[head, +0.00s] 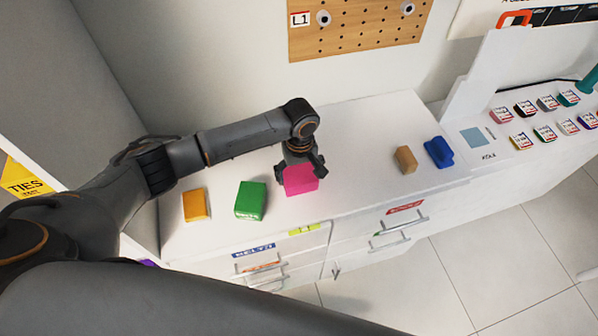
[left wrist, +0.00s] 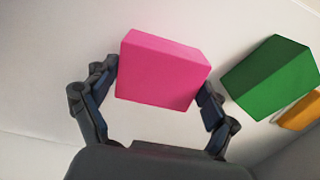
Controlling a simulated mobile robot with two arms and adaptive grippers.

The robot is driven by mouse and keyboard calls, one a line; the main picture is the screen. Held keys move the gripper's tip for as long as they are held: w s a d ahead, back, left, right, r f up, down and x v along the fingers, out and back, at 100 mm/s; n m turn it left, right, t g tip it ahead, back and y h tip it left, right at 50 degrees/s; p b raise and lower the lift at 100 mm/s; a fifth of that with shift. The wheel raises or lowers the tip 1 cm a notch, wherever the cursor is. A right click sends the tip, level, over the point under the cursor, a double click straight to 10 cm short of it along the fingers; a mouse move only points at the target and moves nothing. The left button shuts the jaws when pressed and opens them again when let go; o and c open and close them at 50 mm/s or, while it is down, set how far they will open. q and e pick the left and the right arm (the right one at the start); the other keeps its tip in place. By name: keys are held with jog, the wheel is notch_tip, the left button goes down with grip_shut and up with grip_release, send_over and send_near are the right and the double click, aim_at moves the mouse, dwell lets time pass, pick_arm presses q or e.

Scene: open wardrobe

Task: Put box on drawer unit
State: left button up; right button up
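A pink box (head: 300,181) is at the front middle of the white drawer unit (head: 350,135). My left gripper (head: 301,172) comes down over it from above. In the left wrist view the pink box (left wrist: 163,72) sits between the two fingers (left wrist: 160,88), which lie against its opposite sides, so the gripper looks shut on it. I cannot tell whether the box's underside touches the top. A green box (head: 250,200) stands just left of it, with an orange box (head: 194,205) further left. My right gripper is not in view.
A tan box (head: 405,160) and a blue object (head: 438,152) stand to the right on the unit. The top between them and the pink box is clear. Drawers with handles are below. A pegboard (head: 355,25) hangs behind. Several small labelled items (head: 545,132) lie far right.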

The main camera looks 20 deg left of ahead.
aim_at(299, 175)
pick_arm(q)
jog(key=shift+o, duration=0.8)
jog(key=shift+w+a, duration=0.1)
jog(key=shift+a, duration=0.05)
notch_tip(299, 175, up, 12)
jog(key=b, duration=0.1)
jog(key=shift+r, duration=0.2)
